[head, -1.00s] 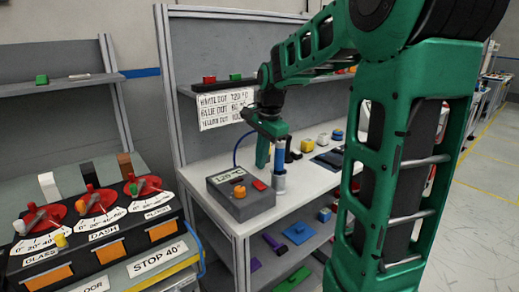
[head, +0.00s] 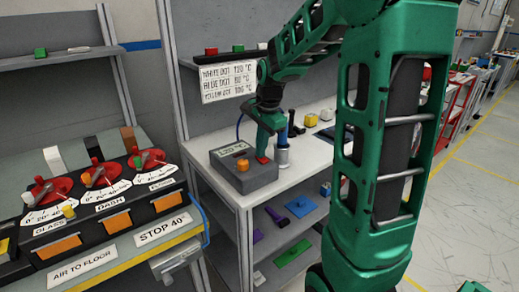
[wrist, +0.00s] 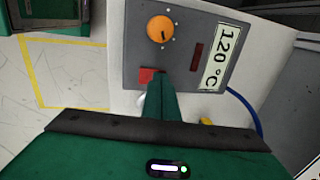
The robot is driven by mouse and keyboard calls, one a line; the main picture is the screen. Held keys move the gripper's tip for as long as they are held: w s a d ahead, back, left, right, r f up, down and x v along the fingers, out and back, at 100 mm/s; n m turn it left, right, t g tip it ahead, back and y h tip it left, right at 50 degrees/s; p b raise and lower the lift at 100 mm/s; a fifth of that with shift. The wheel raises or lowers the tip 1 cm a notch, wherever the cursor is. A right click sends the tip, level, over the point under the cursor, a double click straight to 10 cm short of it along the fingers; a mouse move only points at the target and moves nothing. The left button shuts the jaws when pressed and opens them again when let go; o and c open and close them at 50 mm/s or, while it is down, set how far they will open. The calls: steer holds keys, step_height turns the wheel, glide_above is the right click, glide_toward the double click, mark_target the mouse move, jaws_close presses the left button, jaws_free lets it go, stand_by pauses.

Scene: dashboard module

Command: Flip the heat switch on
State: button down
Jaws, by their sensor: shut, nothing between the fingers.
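The grey control box (head: 246,181) stands at the front of the white bench. It has a display reading 120 °C, an orange knob (head: 242,165) and a red switch (head: 262,160). In the wrist view the box (wrist: 180,65) shows the knob (wrist: 160,29), a dark red strip (wrist: 196,56) beside the display, and the red switch (wrist: 147,75), partly covered by my fingers. My gripper (head: 264,154) is shut and empty, pointing down at the switch. Its tip (wrist: 160,78) overlaps the switch's edge; I cannot tell whether they touch.
A blue tool (head: 291,124) stands in a silver holder (head: 282,156) close right of my gripper. A blue cable runs behind the box. A sign (head: 228,80) with temperatures hangs behind. Red dials (head: 100,175) line the rack at left.

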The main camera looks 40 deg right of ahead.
steer(key=shift+w+f, duration=0.1)
steer(key=shift+d, duration=0.2)
steer(key=shift+s, duration=0.9)
step_height(320, 180, up, 14)
steer(key=s, duration=0.2)
steer(key=shift+s, duration=0.25)
steer(key=shift+f, duration=0.15)
